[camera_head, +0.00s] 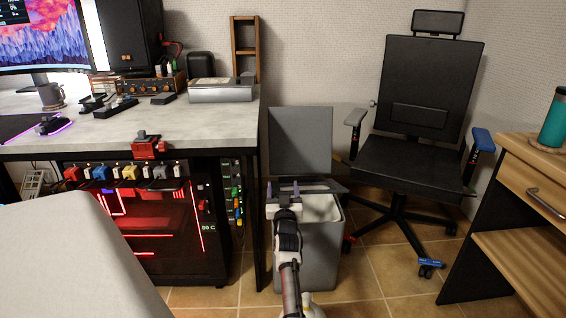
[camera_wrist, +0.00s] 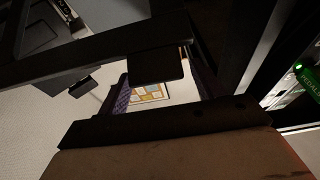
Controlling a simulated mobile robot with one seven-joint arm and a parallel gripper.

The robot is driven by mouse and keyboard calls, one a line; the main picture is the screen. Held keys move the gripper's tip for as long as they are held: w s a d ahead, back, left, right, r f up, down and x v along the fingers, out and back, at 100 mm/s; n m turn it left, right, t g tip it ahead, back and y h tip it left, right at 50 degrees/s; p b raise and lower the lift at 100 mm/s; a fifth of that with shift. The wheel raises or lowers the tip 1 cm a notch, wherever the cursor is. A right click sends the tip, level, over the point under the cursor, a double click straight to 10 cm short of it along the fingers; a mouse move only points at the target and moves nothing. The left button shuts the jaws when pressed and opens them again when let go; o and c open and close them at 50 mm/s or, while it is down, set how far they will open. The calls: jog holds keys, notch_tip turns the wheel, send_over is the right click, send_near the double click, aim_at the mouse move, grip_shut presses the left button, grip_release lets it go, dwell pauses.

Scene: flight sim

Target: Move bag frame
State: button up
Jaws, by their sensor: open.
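The bag frame (camera_head: 335,187) is a thin dark frame at the top of the grey bin (camera_head: 318,255), below its raised lid (camera_head: 300,140). A pale liner shows in the bin's mouth. My gripper (camera_head: 296,187) is open at the near side of the frame, its purple-padded fingers apart. In the wrist view, a dark bar (camera_wrist: 85,52), apparently the frame, crosses in front of the fingers, and its flat tab (camera_wrist: 157,66) lies across the gap between them (camera_wrist: 160,88). I cannot tell whether the fingers touch it. My arm hides part of the bin's front.
The desk (camera_head: 130,130) and its black leg stand close left of the bin, with a red-lit computer (camera_head: 160,230) beneath. A black office chair (camera_head: 410,160) stands to the right. A wooden drawer unit (camera_head: 530,180) is at far right.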

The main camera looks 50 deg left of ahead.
notch_tip(320, 180, up, 19)
jog(key=p, duration=0.4)
jog(key=shift+f, duration=0.2)
jog(key=shift+c, duration=0.5)
